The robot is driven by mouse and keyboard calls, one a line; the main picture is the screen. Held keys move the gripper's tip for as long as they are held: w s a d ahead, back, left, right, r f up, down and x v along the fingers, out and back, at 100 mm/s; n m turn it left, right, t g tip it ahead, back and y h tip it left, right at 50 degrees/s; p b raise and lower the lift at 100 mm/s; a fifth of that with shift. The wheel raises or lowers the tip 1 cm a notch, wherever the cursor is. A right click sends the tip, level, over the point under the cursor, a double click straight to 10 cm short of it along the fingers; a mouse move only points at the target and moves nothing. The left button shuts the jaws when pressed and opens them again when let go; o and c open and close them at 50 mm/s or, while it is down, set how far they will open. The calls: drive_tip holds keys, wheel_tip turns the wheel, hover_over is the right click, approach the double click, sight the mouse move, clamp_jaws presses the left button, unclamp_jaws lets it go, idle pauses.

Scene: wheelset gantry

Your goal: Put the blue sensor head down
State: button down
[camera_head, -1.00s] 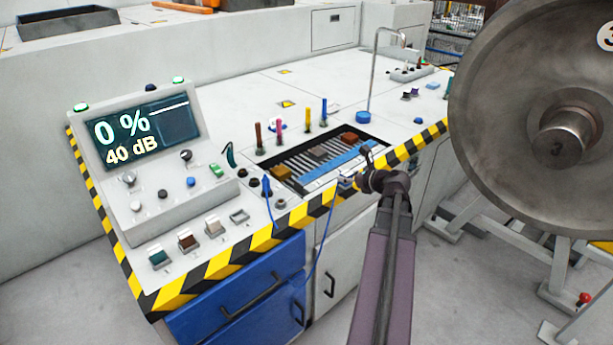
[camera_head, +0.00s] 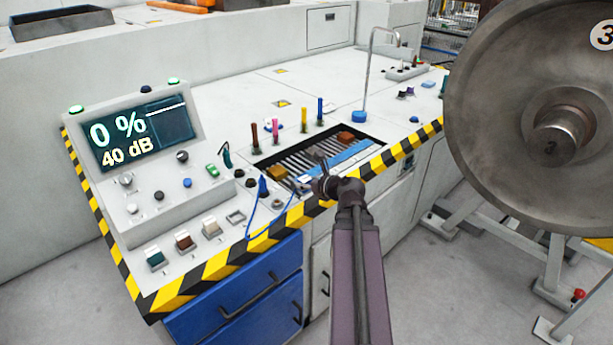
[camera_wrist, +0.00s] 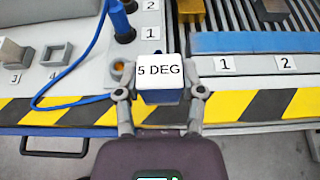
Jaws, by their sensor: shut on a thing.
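The blue sensor head (camera_wrist: 161,94), with a white top marked "5 DEG", sits between the fingers of my gripper (camera_wrist: 160,88) in the wrist view. The fingers are shut on its two sides. A blue cable (camera_wrist: 75,101) loops from a blue plug (camera_wrist: 122,22) in the console to the gripper. In the head view my gripper (camera_head: 303,186) is over the console's front edge, right of the plug (camera_head: 263,187). An empty square holder (camera_wrist: 57,53), beside the label "4", lies left of the held head; it also shows in the head view (camera_head: 236,217).
A recessed tray with a blue strip (camera_head: 350,152) lies right of the gripper. Colored pens (camera_head: 303,119) stand behind it. A large wheel (camera_head: 540,110) is at the right.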

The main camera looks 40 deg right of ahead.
drive_tip(key=shift+w+a+r, duration=0.1)
drive_tip(key=shift+w+a, duration=0.1)
drive_tip(key=shift+a, duration=0.75)
drive_tip(key=w+d, duration=0.3)
drive_tip(key=w+d+f+b, duration=0.1)
drive_tip(key=w+d, duration=0.7)
drive_tip(key=shift+w+d+f, duration=0.1)
drive_tip(key=shift+d+f, duration=0.15)
drive_tip(key=shift+f+b, duration=0.15)
drive_tip(key=shift+b, duration=0.2)
drive_tip(key=shift+f+b, duration=1.65)
drive_tip(key=shift+f, duration=0.1)
drive_tip(key=shift+c, duration=1)
unclamp_jaws()
